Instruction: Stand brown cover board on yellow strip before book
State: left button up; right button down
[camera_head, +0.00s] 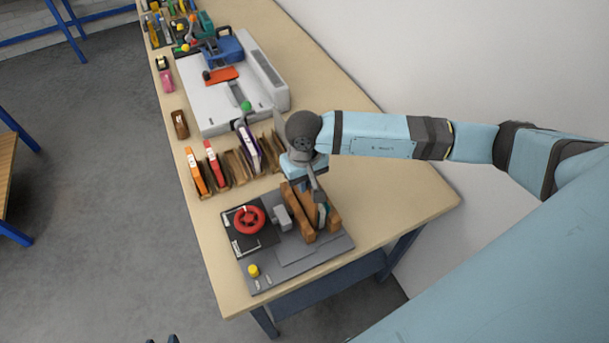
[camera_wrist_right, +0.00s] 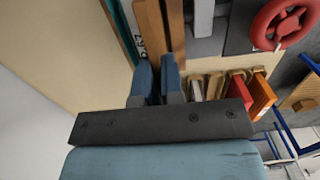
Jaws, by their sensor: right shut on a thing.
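The brown cover board (camera_head: 297,212) stands upright on edge in the grey press fixture (camera_head: 318,254) near the table's front end. My right gripper (camera_head: 316,190) is over it, fingers down, shut on its upper part. The right wrist view shows the board (camera_wrist_right: 150,35) between my two blue fingers (camera_wrist_right: 157,85). The teal book (camera_head: 322,213) stands close beside the board, on its right in the head view. Another brown upright (camera_head: 333,212) is right of the book. The yellow strip is hidden, so I cannot tell whether the board touches it. Dark tips of my left gripper (camera_head: 163,339) show at the bottom edge.
A red handwheel (camera_head: 248,219) and grey block (camera_head: 282,217) are left of the board, with a yellow knob (camera_head: 253,270) in front. A rack of books and wooden dividers (camera_head: 235,165) stands behind. A grey-white machine (camera_head: 215,105) is farther back. Tabletop at right is clear.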

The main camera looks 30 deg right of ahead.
aim_at(304, 197)
pick_arm(q)
jog(key=shift+w, duration=0.35)
pick_arm(e)
jog(key=shift+f, duration=0.45)
pick_arm(q)
jog(key=shift+s, duration=0.2)
jog(key=shift+f, duration=0.25)
jog(key=shift+f+b, duration=0.25)
jog(key=shift+b, duration=0.3)
pick_arm(e)
jog(key=shift+d, duration=0.1)
pick_arm(q)
jog(key=shift+f, duration=0.25)
pick_arm(e)
jog(key=shift+f, duration=0.1)
pick_arm(q)
jog(key=shift+f+b, duration=0.2)
jog(key=shift+b, duration=0.25)
jog(key=shift+f+b, duration=0.6)
pick_arm(e)
jog(key=shift+f, duration=0.5)
jog(key=c, duration=1.5)
grip_release()
jog(key=shift+c, duration=0.2)
